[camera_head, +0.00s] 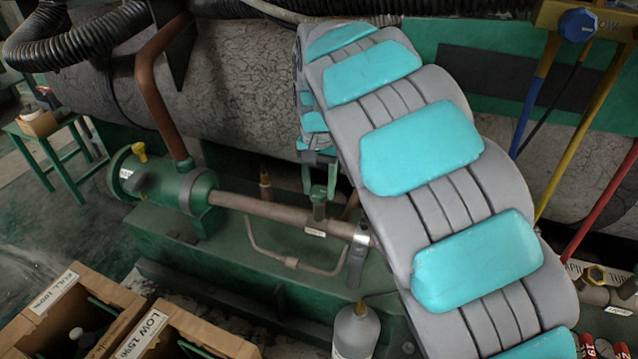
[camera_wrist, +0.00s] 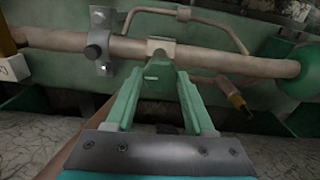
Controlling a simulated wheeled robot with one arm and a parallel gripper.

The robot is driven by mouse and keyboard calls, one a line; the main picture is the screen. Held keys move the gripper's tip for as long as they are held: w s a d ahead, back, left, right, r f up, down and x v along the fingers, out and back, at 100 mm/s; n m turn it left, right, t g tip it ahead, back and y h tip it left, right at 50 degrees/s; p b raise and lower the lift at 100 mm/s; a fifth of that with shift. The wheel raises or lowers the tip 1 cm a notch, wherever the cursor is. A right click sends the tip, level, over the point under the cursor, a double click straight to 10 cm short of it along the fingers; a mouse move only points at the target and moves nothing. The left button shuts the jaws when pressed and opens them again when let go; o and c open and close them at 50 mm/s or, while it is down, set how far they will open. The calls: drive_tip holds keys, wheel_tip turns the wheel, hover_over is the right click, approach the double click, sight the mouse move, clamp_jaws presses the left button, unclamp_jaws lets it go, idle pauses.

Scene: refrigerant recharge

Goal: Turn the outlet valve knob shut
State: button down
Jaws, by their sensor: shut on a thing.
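The outlet valve knob is the small green knob (camera_head: 319,208) on the grey-brown pipe (camera_head: 262,205), right of the green cylinder. In the wrist view the green knob (camera_wrist: 158,76) stands between my two green fingers, over the pipe. My gripper (camera_head: 320,188) reaches down onto it from above and is shut on it; the wrist view also shows my gripper (camera_wrist: 157,85). A small label (camera_head: 315,232) sits on the pipe below the knob, too small to read. How far the knob is turned cannot be told.
A green cylinder (camera_head: 200,190) and a yellow knob (camera_head: 139,149) lie left. A white bottle (camera_head: 356,332) stands in front. Boxes marked FULL (camera_head: 85,275) and LOW (camera_head: 190,325) are at lower left. A large grey tank (camera_head: 240,80) runs behind. Hoses hang at right.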

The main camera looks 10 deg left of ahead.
sight(319, 190)
drive_tip(key=shift+m, duration=0.4)
drive_tip(key=shift+c, duration=1.3)
unclamp_jaws()
drive_tip(key=shift+r, duration=0.15)
wheel_tip(319, 190, up, 8)
drive_tip(key=shift+f+b, duration=0.2)
drive_tip(key=shift+b, duration=0.1)
